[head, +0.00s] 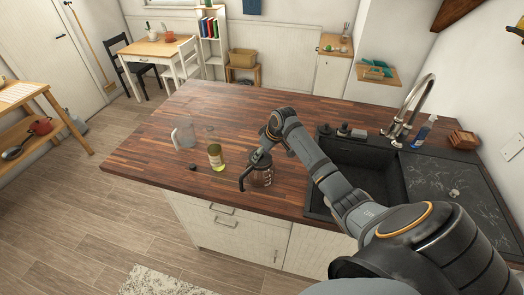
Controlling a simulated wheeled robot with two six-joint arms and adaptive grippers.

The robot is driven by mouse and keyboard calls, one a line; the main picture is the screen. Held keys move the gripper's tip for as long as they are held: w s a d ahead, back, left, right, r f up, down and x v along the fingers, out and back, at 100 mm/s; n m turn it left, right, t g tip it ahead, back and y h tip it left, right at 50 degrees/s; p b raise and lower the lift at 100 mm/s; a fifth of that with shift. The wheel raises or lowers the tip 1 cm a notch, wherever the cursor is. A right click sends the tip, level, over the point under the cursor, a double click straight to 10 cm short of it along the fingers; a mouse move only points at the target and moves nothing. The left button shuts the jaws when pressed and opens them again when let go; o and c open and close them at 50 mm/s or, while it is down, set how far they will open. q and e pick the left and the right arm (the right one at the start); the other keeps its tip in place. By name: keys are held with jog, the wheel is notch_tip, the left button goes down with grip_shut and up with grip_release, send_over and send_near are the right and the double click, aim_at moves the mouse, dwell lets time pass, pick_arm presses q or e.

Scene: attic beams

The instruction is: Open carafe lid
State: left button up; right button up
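The carafe (262,176), dark glass with a black handle on its left side, stands upright on the wooden counter near its front edge. My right arm reaches in from the right, and its gripper (258,156) is at the top of the carafe, pointing down. The gripper covers much of the carafe's top, so I cannot tell whether the lid is open or closed. The fingers are small and dark here; whether they touch the lid or are open or shut is unclear. My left gripper is out of view.
Left of the carafe stand a jar with a green label (216,157) and a clear pitcher (184,133). A small dark object (193,193) lies near the front edge. A black sink (365,165) with a tall faucet (408,105) is at right. The counter's back left is clear.

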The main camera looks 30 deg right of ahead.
jog(key=shift+f, duration=0.15)
grip_shut()
jog(key=shift+w, duration=0.15)
